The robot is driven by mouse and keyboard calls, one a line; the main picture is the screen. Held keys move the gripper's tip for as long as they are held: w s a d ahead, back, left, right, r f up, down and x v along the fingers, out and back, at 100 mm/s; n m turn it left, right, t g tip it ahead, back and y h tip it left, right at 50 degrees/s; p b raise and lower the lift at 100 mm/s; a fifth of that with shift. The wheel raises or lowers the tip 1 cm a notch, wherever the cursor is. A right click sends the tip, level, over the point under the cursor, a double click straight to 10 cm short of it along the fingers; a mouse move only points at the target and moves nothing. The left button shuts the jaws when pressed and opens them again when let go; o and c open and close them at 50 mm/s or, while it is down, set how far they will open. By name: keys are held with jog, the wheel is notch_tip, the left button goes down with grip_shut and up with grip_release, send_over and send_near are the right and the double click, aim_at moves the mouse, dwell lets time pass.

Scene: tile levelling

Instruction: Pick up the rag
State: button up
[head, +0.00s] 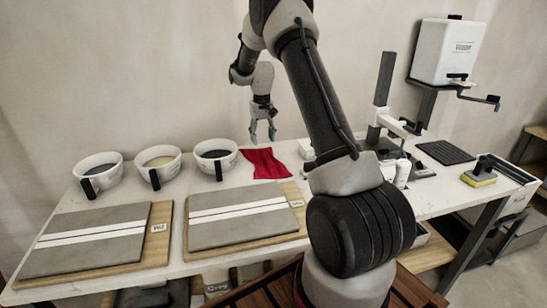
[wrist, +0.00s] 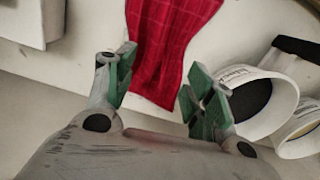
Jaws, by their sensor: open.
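The red rag (head: 264,163) lies on the white table towards the back wall, right of the bowls. In the wrist view the rag (wrist: 170,45) shows a faint grid weave, and its near end reaches in between my fingers. My gripper (head: 263,138) points down just above the rag's back edge in the head view. Its two green-padded fingertips (wrist: 160,88) are apart with the rag's end between them in the picture. I cannot tell whether they touch the cloth.
Several white bowls with dark handles stand left of the rag, the nearest bowl (head: 216,155) close beside it. Two boards with grey tiles (head: 243,217) lie in front. A small white block (head: 306,149) and a stand (head: 383,110) are to the right.

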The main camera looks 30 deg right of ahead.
aim_at(264, 152)
jog(key=f, duration=0.7)
jog(key=shift+s+d+f, duration=0.15)
jog(key=shift+d+f, duration=0.05)
jog(key=shift+f, duration=0.15)
grip_shut()
